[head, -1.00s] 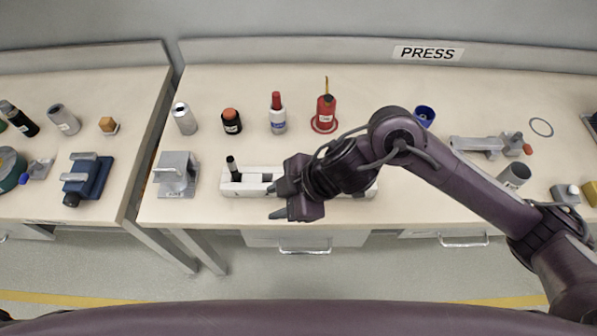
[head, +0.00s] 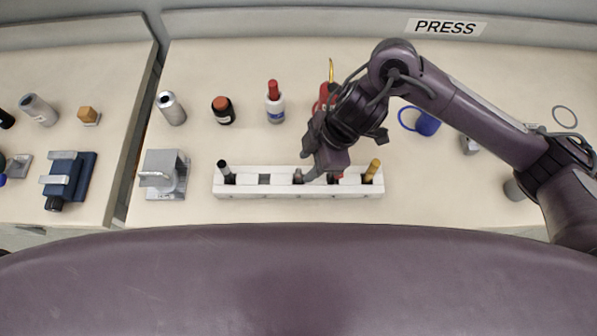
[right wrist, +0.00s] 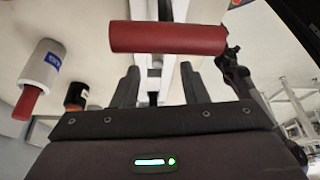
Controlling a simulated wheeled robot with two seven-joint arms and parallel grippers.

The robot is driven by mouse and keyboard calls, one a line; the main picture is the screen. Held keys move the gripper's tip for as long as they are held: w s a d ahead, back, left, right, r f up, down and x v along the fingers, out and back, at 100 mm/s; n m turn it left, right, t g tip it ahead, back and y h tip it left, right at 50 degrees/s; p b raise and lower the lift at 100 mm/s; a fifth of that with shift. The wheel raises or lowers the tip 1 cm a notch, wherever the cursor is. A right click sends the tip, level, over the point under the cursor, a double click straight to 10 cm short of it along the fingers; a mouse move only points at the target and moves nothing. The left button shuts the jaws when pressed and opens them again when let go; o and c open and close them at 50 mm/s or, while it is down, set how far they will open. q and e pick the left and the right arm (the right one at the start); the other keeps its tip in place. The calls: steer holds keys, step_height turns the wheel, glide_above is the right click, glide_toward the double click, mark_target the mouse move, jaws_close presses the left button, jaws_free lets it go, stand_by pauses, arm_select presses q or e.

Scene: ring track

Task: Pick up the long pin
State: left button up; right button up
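A white slotted rack (head: 250,190) lies along the front of the table. It holds a black pin (head: 225,170) at its left end, a grey piece (head: 298,176) near the middle and a yellow-brown pin (head: 373,170) at its right end. Which one is the long pin I cannot tell. My right gripper (head: 309,164) is over the middle of the rack, partly hiding it. In the right wrist view its fingers (right wrist: 160,88) are apart, with the pale rack beyond and between them. A red cylinder (right wrist: 165,38) crosses the view just past the fingertips. My left gripper is not in view.
A grey block fixture (head: 165,172) stands left of the rack. Behind are a metal cylinder (head: 172,108), a black jar (head: 223,110), a white red-capped bottle (head: 275,102) and a red oil can (head: 326,97). A blue cup (head: 427,123) is right of my gripper.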

mark_target(301, 170)
steer(key=x, duration=0.5)
steer(key=shift+w, duration=0.2)
steer(key=shift+r, duration=0.1)
jaws_close()
